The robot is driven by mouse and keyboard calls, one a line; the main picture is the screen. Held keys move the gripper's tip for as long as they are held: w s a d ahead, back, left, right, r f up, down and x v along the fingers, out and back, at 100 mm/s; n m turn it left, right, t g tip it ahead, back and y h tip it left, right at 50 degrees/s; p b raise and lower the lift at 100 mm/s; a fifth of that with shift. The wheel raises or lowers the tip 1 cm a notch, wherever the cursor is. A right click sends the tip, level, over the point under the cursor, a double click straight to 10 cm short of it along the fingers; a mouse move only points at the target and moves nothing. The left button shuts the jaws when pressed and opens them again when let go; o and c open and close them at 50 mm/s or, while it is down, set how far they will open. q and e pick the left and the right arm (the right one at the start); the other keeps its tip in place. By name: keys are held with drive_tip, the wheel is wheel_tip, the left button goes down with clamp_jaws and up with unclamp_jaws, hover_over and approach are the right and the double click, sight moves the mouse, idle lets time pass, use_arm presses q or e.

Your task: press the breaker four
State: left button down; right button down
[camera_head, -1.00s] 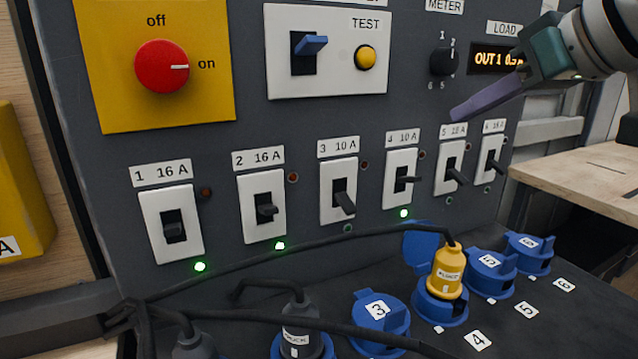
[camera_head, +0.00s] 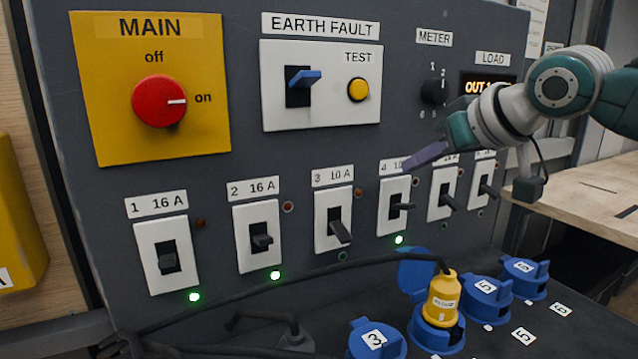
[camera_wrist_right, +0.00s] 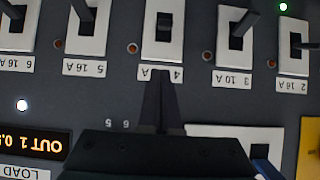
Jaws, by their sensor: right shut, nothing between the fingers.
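Breaker four (camera_head: 393,207) is a white plate with a dark toggle lever, in the row on the grey panel. A green lamp (camera_head: 399,239) is lit below it. My right gripper (camera_head: 407,165) is shut and empty, its slim fingers just above the breaker and covering part of its "4 10 A" label. In the right wrist view, which is upside down, the closed fingers (camera_wrist_right: 161,84) point at the label of breaker four (camera_wrist_right: 163,20). Whether the tips touch the panel I cannot tell. My left gripper is not in view.
Breaker three (camera_head: 334,219) and breaker five (camera_head: 442,194) flank it closely. Above are the red main switch (camera_head: 158,101), the earth fault plate (camera_head: 330,112) and the meter knob (camera_head: 434,92). Below, a black cable runs to a yellow plug (camera_head: 441,297) in a blue socket.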

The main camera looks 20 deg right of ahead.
sight(404, 207)
drive_tip(key=shift+x, duration=0.75)
drive_tip(key=shift+s+f, duration=0.3)
drive_tip(key=shift+f, duration=0.3)
drive_tip(key=shift+s+f, duration=0.3)
drive_tip(key=shift+f, duration=0.35)
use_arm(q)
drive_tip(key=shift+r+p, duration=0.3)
use_arm(e)
drive_tip(key=shift+s+f, duration=0.2)
drive_tip(key=shift+f, duration=0.4)
use_arm(q)
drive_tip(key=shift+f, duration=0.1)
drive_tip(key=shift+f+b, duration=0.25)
drive_tip(key=shift+b, duration=0.1)
use_arm(e)
drive_tip(key=shift+s+f+t, duration=0.15)
drive_tip(key=shift+f+t, duration=0.05)
drive_tip(key=shift+t, duration=0.1)
